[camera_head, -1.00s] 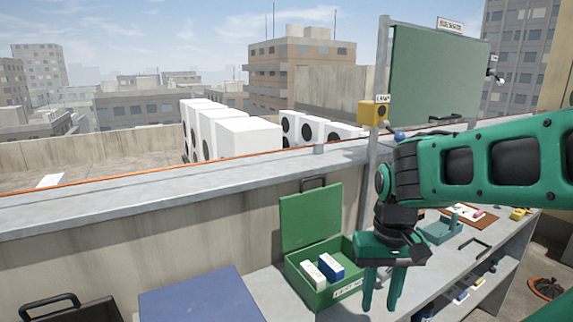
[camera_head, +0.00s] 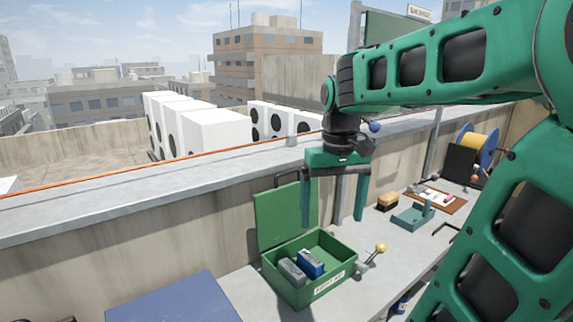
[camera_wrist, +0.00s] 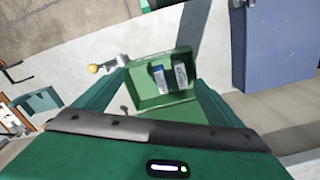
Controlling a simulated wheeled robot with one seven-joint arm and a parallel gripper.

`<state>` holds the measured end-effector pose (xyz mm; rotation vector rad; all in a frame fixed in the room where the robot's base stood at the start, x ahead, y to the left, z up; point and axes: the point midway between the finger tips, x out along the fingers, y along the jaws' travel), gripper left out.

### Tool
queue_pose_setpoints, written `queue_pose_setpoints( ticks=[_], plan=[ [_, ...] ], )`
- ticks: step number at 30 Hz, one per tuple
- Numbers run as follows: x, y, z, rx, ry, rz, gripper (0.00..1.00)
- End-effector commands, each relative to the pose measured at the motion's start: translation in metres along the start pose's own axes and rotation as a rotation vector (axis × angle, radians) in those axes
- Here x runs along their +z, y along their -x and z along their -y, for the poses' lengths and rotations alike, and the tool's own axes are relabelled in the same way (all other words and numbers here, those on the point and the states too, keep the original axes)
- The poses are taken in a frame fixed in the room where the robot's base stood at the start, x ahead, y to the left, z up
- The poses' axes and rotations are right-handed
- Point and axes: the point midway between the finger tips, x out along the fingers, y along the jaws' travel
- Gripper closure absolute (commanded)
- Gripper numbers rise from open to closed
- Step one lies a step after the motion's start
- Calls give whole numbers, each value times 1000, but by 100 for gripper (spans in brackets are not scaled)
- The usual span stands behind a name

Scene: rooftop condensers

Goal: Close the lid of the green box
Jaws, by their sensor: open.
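The green box (camera_head: 318,292) stands on the grey bench against the parapet wall, with a label on its front. Its lid (camera_head: 283,216) is open and stands upright at the back, with a dark handle at its top edge. A white-grey block (camera_head: 292,272) and a blue block (camera_head: 310,263) lie inside. My gripper (camera_head: 333,222) is open and empty, pointing down above the box, close to the lid's right side; I cannot tell if it touches. In the wrist view the box (camera_wrist: 178,102) shows beyond the fingers, and part of the lid is hidden by my gripper.
A yellow-knobbed metal piece (camera_head: 377,252) stands just right of the box. Further right are a teal tray (camera_head: 412,217), a brown-topped block (camera_head: 388,201), a clipboard (camera_head: 442,198) and a cable spool (camera_head: 480,148). A blue case (camera_head: 175,300) is at left.

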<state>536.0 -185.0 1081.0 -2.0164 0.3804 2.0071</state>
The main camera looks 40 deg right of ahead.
Motion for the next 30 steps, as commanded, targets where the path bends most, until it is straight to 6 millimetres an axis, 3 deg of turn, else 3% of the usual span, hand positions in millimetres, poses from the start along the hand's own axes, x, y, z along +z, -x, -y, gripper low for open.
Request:
queue_pose_setpoints(
  ticks=[1, 6, 12, 15, 22, 30],
  plan=[
    [-25, 19, 7, 2, 39, -1, 11],
    [-91, 77, 31, 3, 176, 2, 11],
    [-149, 127, 52, 9, 319, 6, 11],
    [-167, 143, 57, 7, 366, 5, 11],
    [-182, 155, 61, 7, 413, 7, 11],
    [-180, 123, 61, 7, 416, 9, 11]
  ],
)
